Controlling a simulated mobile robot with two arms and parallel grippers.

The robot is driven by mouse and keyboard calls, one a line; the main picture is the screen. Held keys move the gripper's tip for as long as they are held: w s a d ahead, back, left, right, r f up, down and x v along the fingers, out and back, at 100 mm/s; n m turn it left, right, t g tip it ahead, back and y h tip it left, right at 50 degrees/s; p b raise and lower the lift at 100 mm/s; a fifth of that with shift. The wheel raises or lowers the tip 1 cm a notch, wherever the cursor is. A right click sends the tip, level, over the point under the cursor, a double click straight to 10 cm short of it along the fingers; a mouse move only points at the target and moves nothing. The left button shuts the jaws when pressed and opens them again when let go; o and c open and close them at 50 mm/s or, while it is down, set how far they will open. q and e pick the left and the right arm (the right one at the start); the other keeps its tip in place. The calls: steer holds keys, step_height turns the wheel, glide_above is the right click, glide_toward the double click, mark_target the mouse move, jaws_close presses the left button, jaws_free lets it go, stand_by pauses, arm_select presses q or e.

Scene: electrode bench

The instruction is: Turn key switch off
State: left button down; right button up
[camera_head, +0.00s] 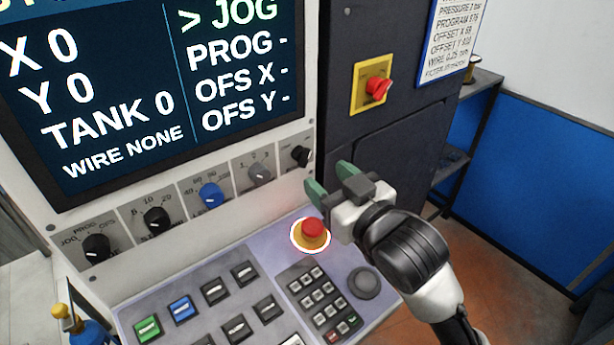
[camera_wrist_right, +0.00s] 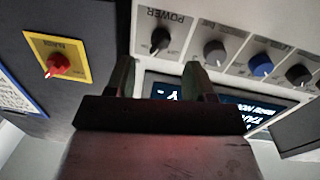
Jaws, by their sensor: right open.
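A small black switch (camera_head: 301,155) sits at the right end of the control row, below the screen. In the right wrist view the black switch (camera_wrist_right: 160,40) is on a plate lettered POWER and appears beyond the gap between my fingers. Whether it is the key switch, and its exact setting, I cannot tell for sure. My right gripper (camera_head: 331,180) has green-tipped fingers, is open and empty, and hangs just in front of and to the right of the switch, apart from it. The fingers also show in the right wrist view (camera_wrist_right: 159,76). My left gripper is out of view.
A red emergency button (camera_head: 313,229) on a yellow base is close below my right gripper. A red rotary switch (camera_head: 377,88) on a yellow plate is on the dark cabinet. A blue knob (camera_head: 211,195) and other knobs line the row. A keypad (camera_head: 318,302) lies below.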

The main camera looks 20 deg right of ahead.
mark_target(307, 161)
steer(key=shift+w+a+b, duration=0.25)
steer(key=shift+w+b, duration=0.4)
steer(key=shift+b, duration=0.1)
steer(key=p+x, duration=0.1)
steer(key=x, duration=0.2)
steer(key=shift+w+a+r+p, duration=0.15)
steer(key=shift+w+r+p, duration=0.05)
steer(key=shift+w+p, duration=0.15)
steer(key=shift+w+a+f, duration=0.1)
steer(key=shift+w+a, duration=0.05)
steer(key=shift+w, duration=0.35)
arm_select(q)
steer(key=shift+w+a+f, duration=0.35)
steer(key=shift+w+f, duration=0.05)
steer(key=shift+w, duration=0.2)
arm_select(e)
steer(key=c, duration=0.9)
